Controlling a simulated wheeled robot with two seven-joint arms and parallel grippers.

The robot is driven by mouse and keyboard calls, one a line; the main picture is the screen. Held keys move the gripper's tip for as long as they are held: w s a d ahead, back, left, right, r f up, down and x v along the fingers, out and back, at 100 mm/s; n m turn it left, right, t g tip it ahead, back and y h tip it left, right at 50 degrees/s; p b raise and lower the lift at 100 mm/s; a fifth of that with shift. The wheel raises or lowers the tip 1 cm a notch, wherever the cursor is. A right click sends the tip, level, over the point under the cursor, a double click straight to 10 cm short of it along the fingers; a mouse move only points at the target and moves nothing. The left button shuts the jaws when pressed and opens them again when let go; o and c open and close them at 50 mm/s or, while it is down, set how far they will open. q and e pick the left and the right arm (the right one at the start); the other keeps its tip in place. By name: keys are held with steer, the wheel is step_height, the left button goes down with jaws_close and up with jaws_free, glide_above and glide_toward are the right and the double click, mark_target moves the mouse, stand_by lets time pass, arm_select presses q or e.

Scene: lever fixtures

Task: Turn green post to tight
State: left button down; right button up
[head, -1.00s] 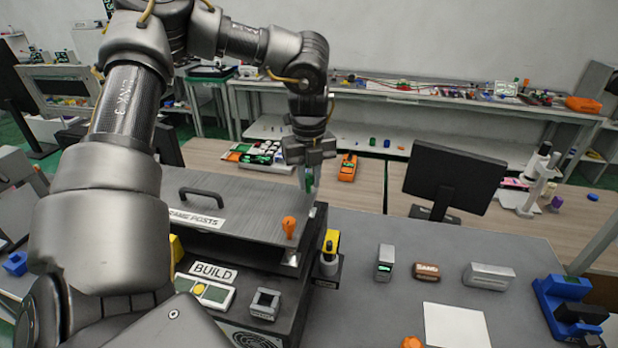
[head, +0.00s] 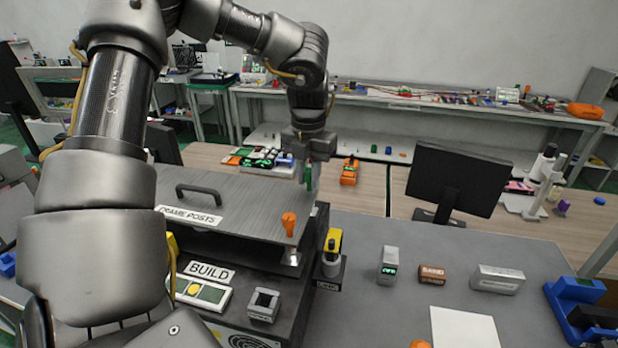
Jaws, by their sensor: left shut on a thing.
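The green post (head: 308,178) stands at the back right corner of the grey frame-posts plate (head: 240,207), mostly hidden by my gripper. My left gripper (head: 308,168) points down over it and is shut on the green post. An orange post (head: 289,224) stands at the front right corner of the same plate, apart from my gripper. A label on the plate's front reads FRAME POSTS (head: 190,216). My right gripper is not in view.
A black handle (head: 198,193) rises from the plate. A BUILD panel with a yellow button (head: 193,289) lies in front. A yellow-and-black tool (head: 332,252) stands right of the machine. A grey block (head: 388,265), brown block (head: 432,273), white sheet (head: 465,328) and monitor (head: 455,182) are further right.

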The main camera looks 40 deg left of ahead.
arm_select(q)
steer(key=shift+m, duration=1.6)
steer(key=c, duration=1.3)
jaws_free()
step_height(320, 180, up, 11)
steer(key=shift+f+p, duration=0.15)
steer(key=shift+p, duration=0.35)
